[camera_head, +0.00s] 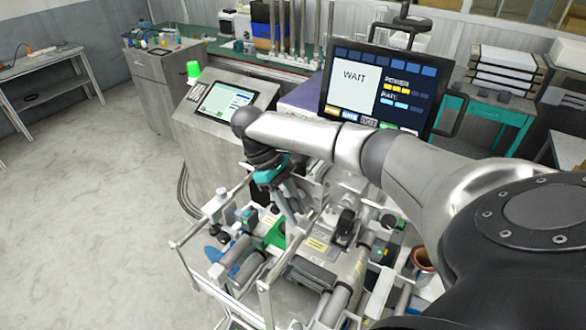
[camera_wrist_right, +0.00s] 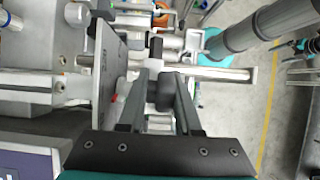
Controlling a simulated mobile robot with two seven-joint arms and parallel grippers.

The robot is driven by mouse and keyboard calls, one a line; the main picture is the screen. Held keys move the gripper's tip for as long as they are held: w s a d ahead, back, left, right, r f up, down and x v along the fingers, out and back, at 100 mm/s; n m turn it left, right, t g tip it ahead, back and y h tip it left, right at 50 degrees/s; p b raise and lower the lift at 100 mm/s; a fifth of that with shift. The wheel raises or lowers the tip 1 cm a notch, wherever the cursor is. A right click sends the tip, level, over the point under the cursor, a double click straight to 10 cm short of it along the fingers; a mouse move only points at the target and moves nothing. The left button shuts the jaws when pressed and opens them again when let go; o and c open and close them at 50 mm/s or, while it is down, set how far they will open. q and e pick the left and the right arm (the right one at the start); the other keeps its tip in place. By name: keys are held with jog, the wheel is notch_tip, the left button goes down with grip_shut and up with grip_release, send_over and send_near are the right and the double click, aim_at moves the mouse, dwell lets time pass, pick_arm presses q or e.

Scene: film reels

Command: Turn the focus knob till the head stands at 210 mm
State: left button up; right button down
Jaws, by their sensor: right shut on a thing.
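My right arm reaches across the head view from the right. Its gripper (camera_head: 292,215) points down among the parts of the machine (camera_head: 318,275). In the right wrist view, the two fingers (camera_wrist_right: 160,95) are shut on a dark round knob (camera_wrist_right: 160,92), which I take for the focus knob. In the head view the knob is hidden by the fingers and nearby parts. A flat grey plate (camera_wrist_right: 106,75) stands just left of the fingers in the wrist view. I cannot make out a millimetre scale or reading. My left gripper is not in view.
A monitor (camera_head: 352,76) showing "WAIT" stands behind my arm. A sloped console (camera_head: 225,100) with a green lamp (camera_head: 193,69) is at its left. Rollers and frame rails crowd around the gripper. Grey floor (camera_head: 90,200) at left is clear.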

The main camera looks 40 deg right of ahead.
jog(key=shift+s+a+f, duration=0.1)
jog(key=shift+s, duration=0.2)
dwell(0.4)
jog(key=c, duration=0.9)
grip_release()
jog(key=shift+o, duration=0.6)
jog(key=shift+s+a+r, duration=0.15)
jog(key=shift+s+r, duration=0.05)
jog(key=shift+s, duration=0.05)
jog(key=shift+w, duration=0.1)
jog(key=shift+w, duration=0.1)
jog(key=v, duration=1.5)
jog(key=shift+w, duration=0.2)
jog(key=shift+f, duration=0.1)
